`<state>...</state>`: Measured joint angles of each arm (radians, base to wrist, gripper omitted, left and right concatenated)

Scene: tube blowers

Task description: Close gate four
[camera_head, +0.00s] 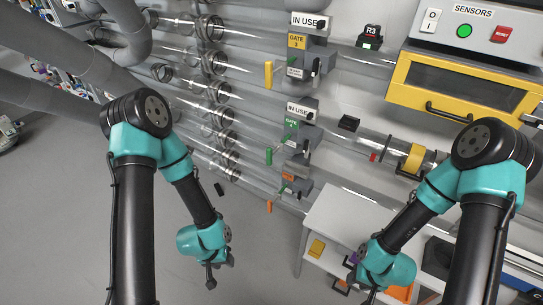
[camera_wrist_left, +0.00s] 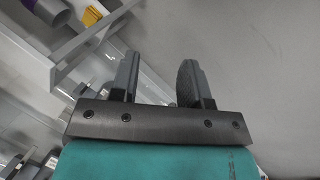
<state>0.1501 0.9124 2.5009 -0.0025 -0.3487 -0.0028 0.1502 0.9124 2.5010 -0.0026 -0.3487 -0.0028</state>
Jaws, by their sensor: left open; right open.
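Gate four (camera_head: 290,128) is the green-labelled unit in the middle of the wall, between the yellow gate 3 and an orange gate; its small label is hard to read. Its green handle (camera_head: 269,156) hangs to the left of the unit. An "IN USE" sign (camera_head: 299,109) sits above it. My left gripper (camera_head: 211,279) hangs low, below and left of the green handle and apart from it. In the left wrist view its fingers (camera_wrist_left: 158,78) are spread and empty. My right gripper (camera_head: 370,298) is open at the bottom edge, over the white table's front; its fingertips are partly cut off.
The yellow handle (camera_head: 268,74) of gate 3 is above and the orange handle (camera_head: 269,206) below. Clear tubes run across the wall. A white table (camera_head: 345,210) stands at lower right, a yellow-fronted sensor box (camera_head: 455,85) at upper right.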

